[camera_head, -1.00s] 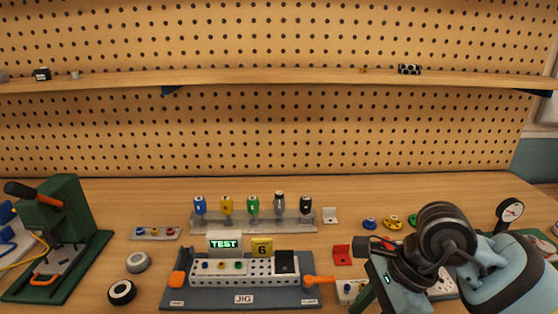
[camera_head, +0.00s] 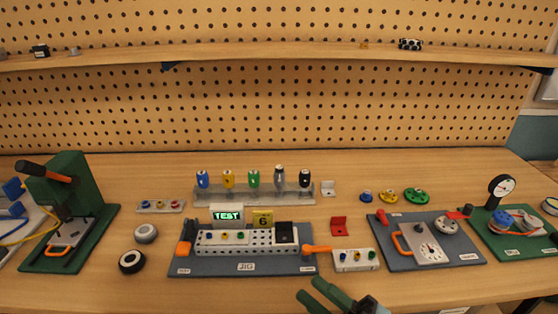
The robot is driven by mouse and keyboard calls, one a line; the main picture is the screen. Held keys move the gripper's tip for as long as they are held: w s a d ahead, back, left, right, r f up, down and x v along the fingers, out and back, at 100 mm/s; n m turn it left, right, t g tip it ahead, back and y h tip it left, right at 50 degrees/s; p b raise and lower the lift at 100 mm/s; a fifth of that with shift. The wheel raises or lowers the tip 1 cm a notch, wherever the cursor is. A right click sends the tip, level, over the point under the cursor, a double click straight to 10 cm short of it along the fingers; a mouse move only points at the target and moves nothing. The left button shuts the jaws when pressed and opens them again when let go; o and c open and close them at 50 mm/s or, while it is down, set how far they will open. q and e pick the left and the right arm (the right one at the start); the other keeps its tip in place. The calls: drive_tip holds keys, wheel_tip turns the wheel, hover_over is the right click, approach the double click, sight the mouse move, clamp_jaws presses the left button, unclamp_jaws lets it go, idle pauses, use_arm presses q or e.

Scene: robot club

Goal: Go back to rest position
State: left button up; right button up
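My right gripper (camera_head: 322,294) shows at the bottom edge, right of the middle. Its two dark green fingers are spread apart, with nothing between them. It is in front of the table's near edge, below the small white block with coloured knobs (camera_head: 355,260). Most of my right arm is outside the picture. My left gripper is not in view. The jig (camera_head: 245,266) lies flat on the table with its TEST display (camera_head: 228,216) lit green.
A green press (camera_head: 72,195) stands at the left. A blue board with a dial (camera_head: 440,255) and a green board with a gauge (camera_head: 502,186) lie at the right. A bottle rack (camera_head: 255,200) stands behind the jig. Two wheels (camera_head: 131,262) lie left of it.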

drive_tip(key=s+d+f+m+t+h, duration=0.2)
drive_tip(key=d+f+m+h, duration=0.2)
drive_tip(key=f+m+h, duration=0.4)
drive_tip(key=s+d+f+m+t+h, duration=0.2)
drive_tip(key=d+f+m+h, duration=0.3)
drive_tip(key=f+m, duration=0.35)
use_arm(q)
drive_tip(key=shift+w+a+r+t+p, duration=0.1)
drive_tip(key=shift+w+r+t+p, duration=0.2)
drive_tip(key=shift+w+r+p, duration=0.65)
use_arm(e)
drive_tip(key=s+d+f+m+g+h, duration=0.2)
drive_tip(key=s+f+m+g, duration=0.1)
drive_tip(key=s+f, duration=0.4)
drive_tip(key=s+d+f+m+g+h, duration=0.2)
drive_tip(key=s+f+m+g, duration=0.2)
drive_tip(key=s, duration=0.5)
wheel_tip(320, 180, down, 3)
drive_tip(key=shift+s+d+r+m+g, duration=0.15)
drive_tip(key=shift+s+d+m+g, duration=0.15)
drive_tip(key=shift+m, duration=0.45)
